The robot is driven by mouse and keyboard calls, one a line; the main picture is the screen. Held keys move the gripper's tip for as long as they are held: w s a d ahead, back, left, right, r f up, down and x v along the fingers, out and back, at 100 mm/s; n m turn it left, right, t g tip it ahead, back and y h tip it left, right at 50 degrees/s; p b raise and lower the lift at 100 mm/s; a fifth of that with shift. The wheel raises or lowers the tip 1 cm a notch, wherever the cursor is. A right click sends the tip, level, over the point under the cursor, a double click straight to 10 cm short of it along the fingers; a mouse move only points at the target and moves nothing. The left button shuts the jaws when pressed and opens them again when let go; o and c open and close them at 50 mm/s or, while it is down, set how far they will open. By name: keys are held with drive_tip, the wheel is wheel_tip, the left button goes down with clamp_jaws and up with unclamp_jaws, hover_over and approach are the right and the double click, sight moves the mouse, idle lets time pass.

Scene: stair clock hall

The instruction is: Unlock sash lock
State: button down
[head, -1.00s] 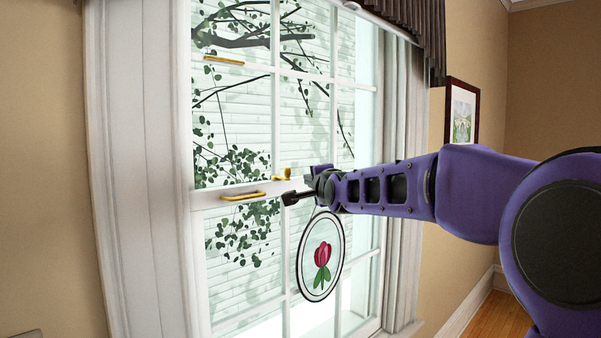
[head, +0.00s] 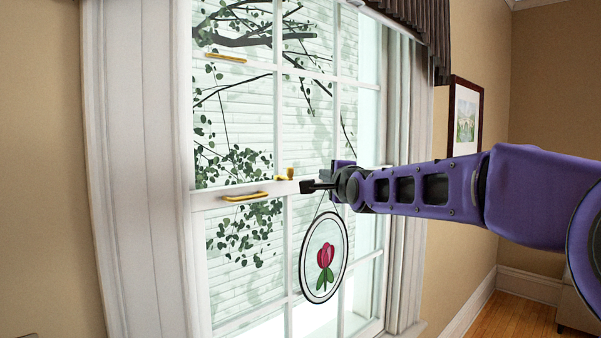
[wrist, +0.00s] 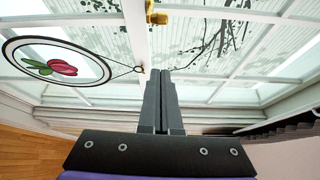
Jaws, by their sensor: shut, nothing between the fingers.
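The brass sash lock (head: 285,175) sits on the meeting rail of the window (head: 240,196), near its middle. It also shows at the top of the wrist view (wrist: 158,18), beyond my fingertips. My gripper (head: 305,186) is shut and empty. In the head view it is just right of the lock and a little lower, apart from it. In the wrist view the two fingers (wrist: 162,74) lie together and point toward the rail. The lock's lever is too small to tell its position.
A round tulip ornament (head: 324,258) hangs by a cord just below my gripper; its hook (wrist: 140,69) is close to the fingertips. Brass handles are on the lower sash (head: 245,197) and upper sash (head: 226,58). A framed picture (head: 465,116) hangs on the right wall.

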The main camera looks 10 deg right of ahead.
drive_tip(key=shift+w, duration=0.1)
drive_tip(key=w+a+p, duration=0.2)
drive_tip(key=w+a, duration=0.2)
drive_tip(key=w, duration=0.4)
drive_tip(key=shift+a, duration=0.2)
idle(0.6)
